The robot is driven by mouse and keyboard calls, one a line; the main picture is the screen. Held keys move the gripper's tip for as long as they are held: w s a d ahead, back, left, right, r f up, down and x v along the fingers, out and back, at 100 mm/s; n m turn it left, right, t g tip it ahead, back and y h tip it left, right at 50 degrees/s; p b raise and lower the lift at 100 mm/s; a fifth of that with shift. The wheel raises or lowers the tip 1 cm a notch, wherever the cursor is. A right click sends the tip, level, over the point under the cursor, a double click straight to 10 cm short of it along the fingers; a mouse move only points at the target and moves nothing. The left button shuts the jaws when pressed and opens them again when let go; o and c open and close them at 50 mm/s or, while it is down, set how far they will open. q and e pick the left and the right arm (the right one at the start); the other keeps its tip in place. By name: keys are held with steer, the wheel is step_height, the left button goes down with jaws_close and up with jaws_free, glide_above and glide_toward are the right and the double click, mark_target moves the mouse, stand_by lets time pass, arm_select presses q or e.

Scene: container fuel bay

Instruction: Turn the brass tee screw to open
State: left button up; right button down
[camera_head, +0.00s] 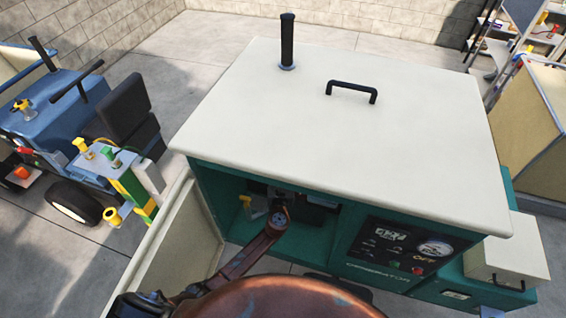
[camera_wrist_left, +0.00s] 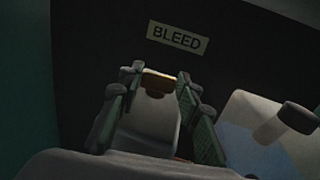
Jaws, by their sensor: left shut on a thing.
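The brass tee screw (camera_wrist_left: 158,77) shows in the left wrist view as a short brass-coloured edge between the fingertips, below a "BLEED" label (camera_wrist_left: 178,38). My left gripper (camera_wrist_left: 156,92) is shut on it, with one green-padded finger on each side. A pale grey rounded part (camera_wrist_left: 150,122) lies between the fingers and hides the rest of the screw. In the head view my left arm reaches into the open bay of the green generator (camera_head: 350,215). The screw and fingertips cannot be made out there. My right gripper is in neither view.
The generator's cream lid (camera_head: 340,120) overhangs the bay. Its open door (camera_head: 170,235) stands left of my arm, and the control panel (camera_head: 405,250) is to the right. A yellow-handled part (camera_head: 245,202) sits inside the bay. A blue tractor (camera_head: 65,110) stands far left.

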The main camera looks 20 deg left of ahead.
arm_select(q)
steer(key=n+y, duration=0.1)
steer(key=n+g+y, duration=0.1)
steer(key=y, duration=0.1)
steer(key=shift+w+d+f+y+b, duration=0.1)
steer(key=shift+d+y+b, duration=0.2)
steer(key=shift+d, duration=0.05)
steer(key=shift+w+d+n+g+y+b, duration=0.15)
steer(key=shift+n+g+y+b, duration=0.8)
steer(key=shift+n+y, duration=0.7)
steer(key=shift+y, duration=0.25)
steer(key=o, duration=1.2)
steer(key=shift+c, duration=0.2)
